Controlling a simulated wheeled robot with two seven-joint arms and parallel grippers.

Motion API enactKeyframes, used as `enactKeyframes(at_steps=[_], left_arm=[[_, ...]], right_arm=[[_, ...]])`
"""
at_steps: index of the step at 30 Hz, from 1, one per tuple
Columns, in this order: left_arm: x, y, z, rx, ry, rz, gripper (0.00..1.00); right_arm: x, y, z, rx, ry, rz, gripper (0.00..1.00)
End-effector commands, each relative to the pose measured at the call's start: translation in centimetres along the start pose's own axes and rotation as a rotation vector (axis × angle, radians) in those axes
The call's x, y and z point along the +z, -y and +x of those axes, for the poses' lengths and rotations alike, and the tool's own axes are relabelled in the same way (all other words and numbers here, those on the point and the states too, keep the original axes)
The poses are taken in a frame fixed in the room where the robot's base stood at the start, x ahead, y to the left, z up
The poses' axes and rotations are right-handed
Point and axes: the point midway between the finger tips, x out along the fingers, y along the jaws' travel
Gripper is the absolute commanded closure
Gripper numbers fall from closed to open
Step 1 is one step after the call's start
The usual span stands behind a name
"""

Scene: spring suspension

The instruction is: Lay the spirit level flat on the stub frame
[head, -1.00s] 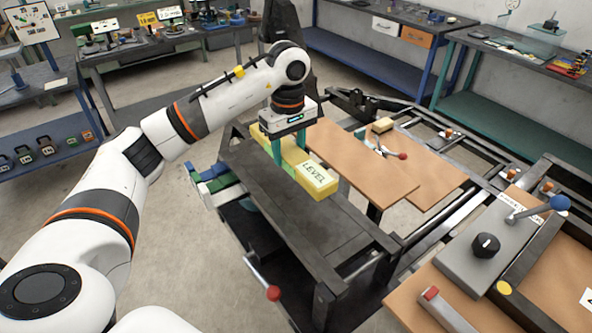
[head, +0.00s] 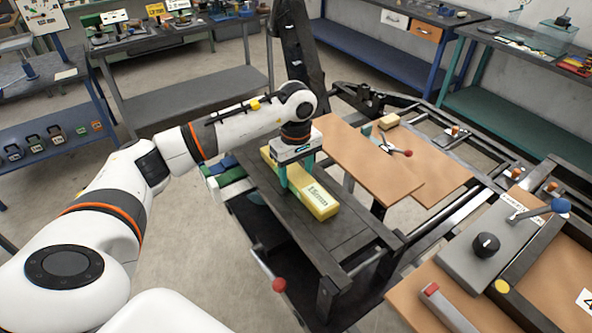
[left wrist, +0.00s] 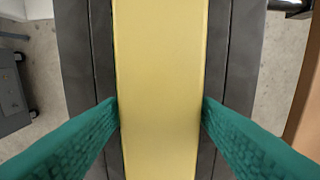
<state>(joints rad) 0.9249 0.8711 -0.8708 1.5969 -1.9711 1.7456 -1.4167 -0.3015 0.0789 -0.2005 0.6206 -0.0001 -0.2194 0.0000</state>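The spirit level (head: 325,208) is a long yellow bar with a label on top. It lies level and lengthwise over the dark top of a low frame (head: 345,238), which I take to be the stub frame. It appears to rest on the top or hang just above it; I cannot tell which. My left gripper (head: 298,178) points down and straddles the level around its middle. In the left wrist view, its green fingers (left wrist: 160,103) meet both long sides of the level (left wrist: 160,60). My right gripper is not in view.
Brown boards (head: 365,158) with a red-tipped tool (head: 395,148) lie to the right of the frame. A red-knobbed lever (head: 279,285) sticks out at the frame's front left. A grey panel with a black knob (head: 486,244) stands at the right. Benches line the back.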

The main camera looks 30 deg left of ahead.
Motion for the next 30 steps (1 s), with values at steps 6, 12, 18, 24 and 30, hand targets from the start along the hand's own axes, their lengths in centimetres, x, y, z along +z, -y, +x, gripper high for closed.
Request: enactKeyframes(at_steps=[6, 12, 18, 24, 30], left_arm=[[0.0, 0.0, -0.1, 0.0, 0.0, 0.0, 0.31], [0.0, 0.0, -0.5, 0.0, 0.0, 0.0, 0.31], [0.1, 0.1, -3.0, -0.006, 0.003, -0.001, 0.31], [0.1, 0.1, -7.5, -0.007, 0.003, -0.001, 0.31], [0.1, 0.1, -11.1, -0.002, 0.001, 0.0, 0.31]], right_arm=[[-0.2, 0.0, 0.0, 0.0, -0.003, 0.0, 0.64], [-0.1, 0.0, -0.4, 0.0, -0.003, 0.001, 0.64], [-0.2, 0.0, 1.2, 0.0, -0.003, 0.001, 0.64], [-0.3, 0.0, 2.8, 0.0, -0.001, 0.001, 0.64], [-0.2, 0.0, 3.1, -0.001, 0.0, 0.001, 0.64]])
